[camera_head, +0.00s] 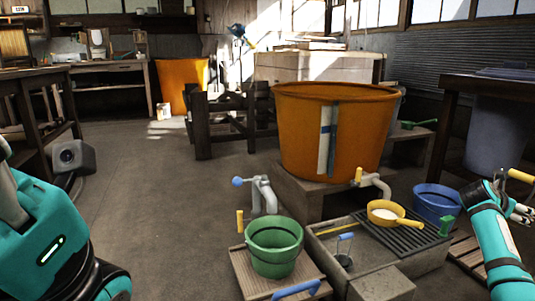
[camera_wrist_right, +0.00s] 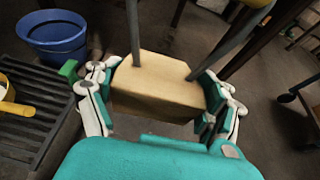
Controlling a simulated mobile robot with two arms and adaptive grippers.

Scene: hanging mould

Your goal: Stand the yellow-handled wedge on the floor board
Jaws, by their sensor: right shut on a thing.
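My right gripper (camera_head: 522,210) is at the right edge of the head view. In the right wrist view my right gripper (camera_wrist_right: 160,95) is shut on a pale wooden block, the wedge (camera_wrist_right: 160,72), with fingers on both sides. Two grey rods rise from the block, and a yellow handle (camera_head: 520,175) shows above the gripper in the head view. The wedge's underside is hidden. A slatted wooden board (camera_head: 468,262) lies on the floor at right, below my right arm; my arm partly covers it. My left gripper is out of view; only my left arm shows.
A blue bucket (camera_head: 436,203) stands beside the slatted board. A stone sink (camera_head: 335,250) with a dark rack and yellow ladle (camera_head: 385,212) is left of it. A green bucket (camera_head: 273,250) stands on another wooden board (camera_head: 245,278). A dark table (camera_head: 470,90) is behind at right.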

